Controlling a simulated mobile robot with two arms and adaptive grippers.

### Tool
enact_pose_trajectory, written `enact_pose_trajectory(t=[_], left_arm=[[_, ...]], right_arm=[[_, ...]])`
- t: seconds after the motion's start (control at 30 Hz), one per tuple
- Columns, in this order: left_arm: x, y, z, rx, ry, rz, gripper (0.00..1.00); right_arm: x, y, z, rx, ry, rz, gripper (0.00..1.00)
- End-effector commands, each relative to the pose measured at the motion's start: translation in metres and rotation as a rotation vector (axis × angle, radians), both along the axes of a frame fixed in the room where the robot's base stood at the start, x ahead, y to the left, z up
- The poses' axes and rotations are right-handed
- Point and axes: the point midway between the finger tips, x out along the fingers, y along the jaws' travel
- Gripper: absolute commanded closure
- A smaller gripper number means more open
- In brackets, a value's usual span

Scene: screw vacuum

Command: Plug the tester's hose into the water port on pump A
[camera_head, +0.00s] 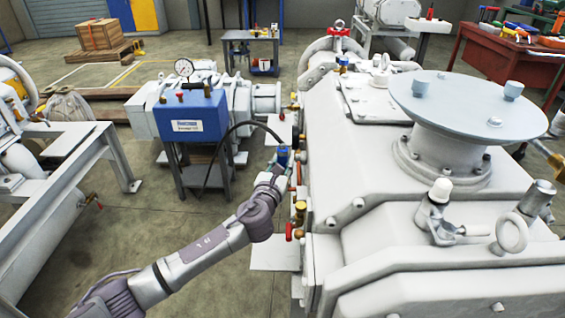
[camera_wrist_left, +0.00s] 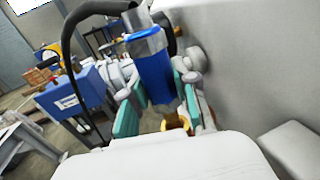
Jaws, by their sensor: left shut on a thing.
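The tester (camera_head: 192,117) is a blue box with a gauge on top, on a dark stand left of the pump. Its black hose (camera_head: 243,124) arcs right to a blue hose end (camera_head: 283,156). My left gripper (camera_head: 283,170) is shut on this hose end beside the big pale pump (camera_head: 340,150). In the left wrist view the blue hose end (camera_wrist_left: 155,72) stands between the teal finger pads, with a brass piece (camera_wrist_left: 176,123) below it. I cannot tell whether that piece is part of the hose end or a port. Brass fittings (camera_head: 300,208) line the pump's left side.
A red-handled valve (camera_head: 289,231) sticks out from the pump's side near my left forearm. A white frame (camera_head: 60,150) stands at the left. A red workbench (camera_head: 495,55) is at the back right.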

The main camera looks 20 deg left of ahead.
Motion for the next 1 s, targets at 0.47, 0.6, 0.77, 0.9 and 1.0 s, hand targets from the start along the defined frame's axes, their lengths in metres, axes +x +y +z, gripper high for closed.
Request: enact_pose_trajectory(t=[0.47,0.6,0.77,0.9,1.0], left_arm=[[-0.0001,-0.0002,0.0005,0.0,-0.001,-0.001,1.0],[-0.0001,-0.0002,0.0005,0.0,-0.001,-0.001,1.0],[0.0,-0.0002,0.0007,0.0,-0.001,-0.001,1.0],[0.0,-0.0002,0.0009,0.0,-0.001,-0.001,1.0],[0.0,-0.0002,0.0009,0.0,-0.001,-0.001,1.0]], right_arm=[[0.0011,0.0006,-0.0106,0.0,0.01,0.001,0.6],[0.0015,0.0012,-0.0095,0.001,0.007,0.002,0.6],[0.0021,0.0019,-0.008,0.003,0.004,0.001,0.6],[0.0026,0.0024,-0.007,0.005,0.001,0.0,0.6],[0.0037,0.0026,-0.0075,0.006,-0.003,0.001,0.6]])
